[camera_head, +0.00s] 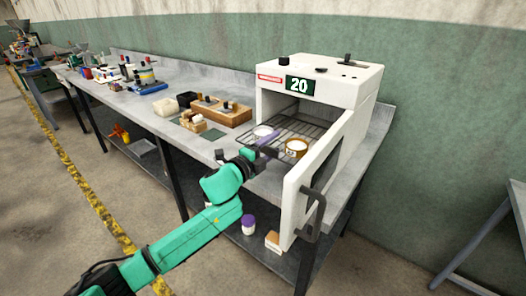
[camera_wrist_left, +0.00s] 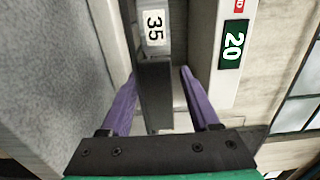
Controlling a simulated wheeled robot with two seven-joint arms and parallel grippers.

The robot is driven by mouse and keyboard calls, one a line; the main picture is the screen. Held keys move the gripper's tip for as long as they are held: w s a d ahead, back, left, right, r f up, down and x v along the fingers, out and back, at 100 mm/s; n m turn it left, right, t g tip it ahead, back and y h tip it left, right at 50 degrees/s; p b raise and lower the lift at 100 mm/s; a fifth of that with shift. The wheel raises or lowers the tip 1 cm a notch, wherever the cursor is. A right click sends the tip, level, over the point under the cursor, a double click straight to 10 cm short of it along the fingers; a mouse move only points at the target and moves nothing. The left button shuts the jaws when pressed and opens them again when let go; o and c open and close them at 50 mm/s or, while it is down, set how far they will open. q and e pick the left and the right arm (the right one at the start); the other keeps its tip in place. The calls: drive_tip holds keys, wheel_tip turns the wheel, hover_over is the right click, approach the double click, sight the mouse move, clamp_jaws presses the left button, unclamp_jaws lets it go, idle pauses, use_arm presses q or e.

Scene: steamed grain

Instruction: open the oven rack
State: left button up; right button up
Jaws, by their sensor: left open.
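The white oven (camera_head: 310,88) stands on the bench with a display reading 20; its door (camera_head: 312,185) is swung open. The dark wire rack (camera_head: 322,131) lies at the oven opening, bearing a white container (camera_head: 262,132) and a brown-rimmed container (camera_head: 296,148). My left gripper (camera_head: 266,140) is open at the rack's front left side. In the left wrist view, its purple fingers (camera_wrist_left: 158,76) stand on either side of a dark grey bar (camera_wrist_left: 155,98) labelled 35. Contact with the bar cannot be told. My right gripper is out of view.
The open door with its dark handle (camera_head: 317,212) stands right of my left arm. A wooden tray (camera_head: 222,110) and small blocks (camera_head: 193,122) lie on the bench left of the oven. A purple-lidded jar (camera_head: 248,224) stands on the lower shelf.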

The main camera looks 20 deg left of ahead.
use_arm(q)
drive_tip(key=b+v, duration=0.2)
drive_tip(key=v, duration=1.2)
drive_tip(key=shift+s+b, duration=0.2)
drive_tip(key=shift+b, duration=0.2)
